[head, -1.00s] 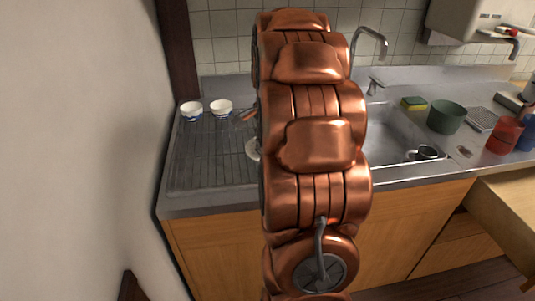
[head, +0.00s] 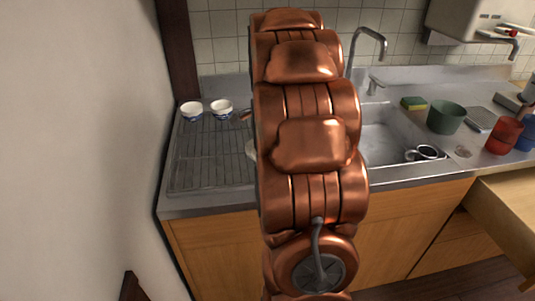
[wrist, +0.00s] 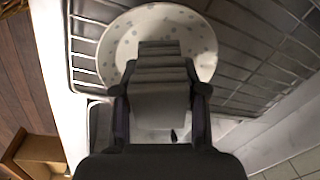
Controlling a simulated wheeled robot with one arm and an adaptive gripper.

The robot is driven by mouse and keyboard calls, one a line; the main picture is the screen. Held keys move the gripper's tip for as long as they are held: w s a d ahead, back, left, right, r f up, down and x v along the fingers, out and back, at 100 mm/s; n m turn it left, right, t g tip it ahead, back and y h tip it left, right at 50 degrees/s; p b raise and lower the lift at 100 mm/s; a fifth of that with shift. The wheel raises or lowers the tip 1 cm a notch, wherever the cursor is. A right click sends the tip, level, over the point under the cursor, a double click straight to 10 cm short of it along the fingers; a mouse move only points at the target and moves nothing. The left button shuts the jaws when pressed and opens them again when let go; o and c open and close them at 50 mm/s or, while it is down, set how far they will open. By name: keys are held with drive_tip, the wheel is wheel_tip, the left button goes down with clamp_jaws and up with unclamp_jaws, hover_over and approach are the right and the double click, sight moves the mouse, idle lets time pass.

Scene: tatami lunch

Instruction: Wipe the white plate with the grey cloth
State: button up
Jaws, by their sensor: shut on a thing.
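The white plate (wrist: 120,40) with grey dots lies on the ribbed drainboard in the wrist view. In the head view only a sliver of the plate (head: 250,149) shows; my arm hides the rest. My gripper (wrist: 160,92) is shut on the grey cloth (wrist: 160,100), which hangs folded between the fingers. The cloth overlaps the middle and near part of the plate in the wrist view. I cannot tell whether it touches the plate. My gripper and the cloth are hidden behind my arm in the head view.
Two white-and-blue bowls (head: 191,110) (head: 221,108) stand at the back of the drainboard (head: 200,160). The sink (head: 390,140) to the right holds a mug (head: 427,152). A green pot (head: 445,117), a sponge (head: 413,103) and a red container (head: 503,135) stand beyond. A wall bounds the left.

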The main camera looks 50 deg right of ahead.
drive_tip(key=n, duration=0.5)
drive_tip(key=shift+d+y+b, duration=0.1)
drive_tip(key=shift+y+b, duration=0.2)
drive_tip(key=n, duration=0.6)
drive_tip(key=shift+s+d+y, duration=0.1)
drive_tip(key=shift+d+y, duration=0.1)
drive_tip(key=shift+y, duration=0.1)
drive_tip(key=shift+f+m+b, duration=0.15)
drive_tip(key=shift+m+b, duration=0.25)
drive_tip(key=shift+m, duration=0.2)
drive_tip(key=m+b, duration=0.1)
drive_tip(key=m, duration=0.4)
drive_tip(key=shift+h, duration=0.4)
drive_tip(key=m, duration=0.4)
drive_tip(key=shift+w, duration=0.2)
drive_tip(key=m+p, duration=0.1)
drive_tip(key=m, duration=0.2)
drive_tip(key=shift+w+a+h, duration=0.1)
drive_tip(key=shift+a+h, duration=0.05)
drive_tip(key=shift+h, duration=0.15)
